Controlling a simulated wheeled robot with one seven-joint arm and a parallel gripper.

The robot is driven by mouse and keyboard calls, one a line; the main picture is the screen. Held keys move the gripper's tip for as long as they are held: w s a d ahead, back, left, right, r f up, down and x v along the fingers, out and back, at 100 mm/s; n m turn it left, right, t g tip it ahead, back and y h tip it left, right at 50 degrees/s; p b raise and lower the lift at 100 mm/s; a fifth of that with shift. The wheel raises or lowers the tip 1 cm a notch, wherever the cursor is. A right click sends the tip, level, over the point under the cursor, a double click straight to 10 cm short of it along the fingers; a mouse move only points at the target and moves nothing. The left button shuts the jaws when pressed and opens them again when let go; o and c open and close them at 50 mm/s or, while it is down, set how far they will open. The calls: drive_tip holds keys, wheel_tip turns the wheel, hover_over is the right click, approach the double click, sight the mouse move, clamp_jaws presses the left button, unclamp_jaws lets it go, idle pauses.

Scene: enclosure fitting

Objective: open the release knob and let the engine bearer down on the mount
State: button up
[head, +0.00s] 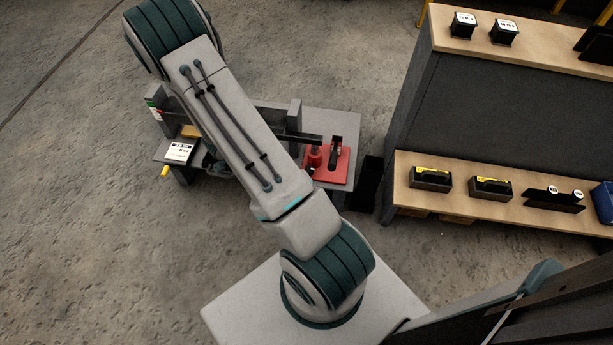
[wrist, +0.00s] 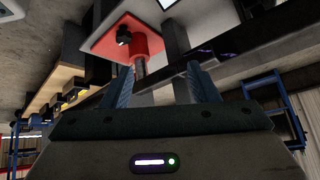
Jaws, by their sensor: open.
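A red jack (head: 315,157) stands on a red base plate (head: 338,172) at the right end of a grey bench. A black lever-like part stands on the plate beside it. A dark bar, which looks like the engine bearer (head: 300,137), reaches over the bench to the jack. In the wrist view the red jack body (wrist: 147,43) carries a small black knob (wrist: 123,38), likely the release knob. The dark bar (wrist: 235,42) crosses behind my gripper (wrist: 160,78). Its two fingers are apart, with nothing seen held. My arm hides the gripper in the head view.
The grey bench (head: 345,122) has upright posts and a small labelled box (head: 179,151) at its left. A shelf unit (head: 425,110) with boxes stands to the right, with a dark block (head: 370,183) between. The concrete floor at left is open.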

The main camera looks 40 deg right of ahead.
sight(309, 169)
drive_tip(key=s+d+f+b, duration=0.1)
drive_tip(key=d+f+b, duration=0.1)
drive_tip(key=d+f, duration=0.2)
drive_tip(key=s+d+f+m+g+h+b, duration=0.1)
drive_tip(key=s+d+f+b, duration=0.1)
drive_tip(key=f, duration=0.4)
drive_tip(key=s+d+f+g+h+b, duration=0.1)
drive_tip(key=s+d+f+b, duration=0.1)
drive_tip(key=d+f, duration=0.3)
drive_tip(key=shift+s+d+f+m+b, duration=0.1)
drive_tip(key=shift+d+f+m+b, duration=0.1)
drive_tip(key=shift+d+b, duration=0.2)
drive_tip(key=shift+s+d+f+m+b, duration=0.15)
drive_tip(key=shift+d+b, duration=0.1)
drive_tip(key=shift+d, duration=0.2)
drive_tip(key=shift+w, duration=0.1)
drive_tip(key=c, duration=1)
